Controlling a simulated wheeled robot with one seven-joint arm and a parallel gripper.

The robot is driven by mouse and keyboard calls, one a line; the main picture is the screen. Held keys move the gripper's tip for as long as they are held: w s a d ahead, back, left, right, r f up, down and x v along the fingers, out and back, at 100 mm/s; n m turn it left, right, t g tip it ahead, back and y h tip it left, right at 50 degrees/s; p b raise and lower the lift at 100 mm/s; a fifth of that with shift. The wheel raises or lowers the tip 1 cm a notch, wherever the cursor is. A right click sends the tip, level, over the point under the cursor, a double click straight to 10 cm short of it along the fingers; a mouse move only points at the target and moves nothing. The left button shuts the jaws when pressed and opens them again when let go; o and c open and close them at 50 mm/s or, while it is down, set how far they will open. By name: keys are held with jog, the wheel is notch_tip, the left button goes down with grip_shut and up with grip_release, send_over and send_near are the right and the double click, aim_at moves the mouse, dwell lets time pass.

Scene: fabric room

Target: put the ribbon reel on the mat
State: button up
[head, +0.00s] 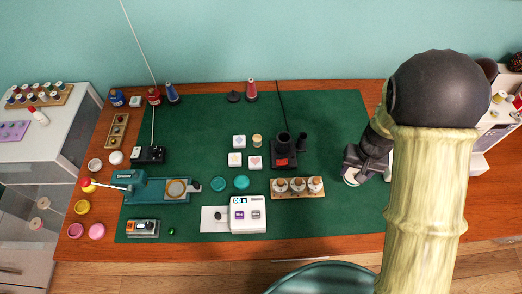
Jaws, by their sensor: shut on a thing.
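The green mat (330,120) covers most of the wooden table top. My gripper (352,172) is over the right part of the mat, close to its right edge. It is shut on a small round white and green thing, which looks like the ribbon reel (350,180). The dark fingers hide part of the reel. I cannot tell whether the reel touches the mat or hangs just above it. My arm hides the mat's lower right corner and part of the table's right side.
A wooden holder with jars (298,194) stands left of my gripper, and a black device (283,158) stands behind it. A white machine (249,216) and a teal press (145,187) stand further left. The mat is bare around the back right and front right.

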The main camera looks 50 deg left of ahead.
jog(key=shift+s+a, duration=0.15)
jog(key=shift+s, duration=0.2)
send_over(343, 191)
jog(key=shift+a+f, duration=0.1)
jog(key=shift+f, duration=2.95)
jog(key=shift+f, duration=1.9)
jog(key=shift+f, duration=0.2)
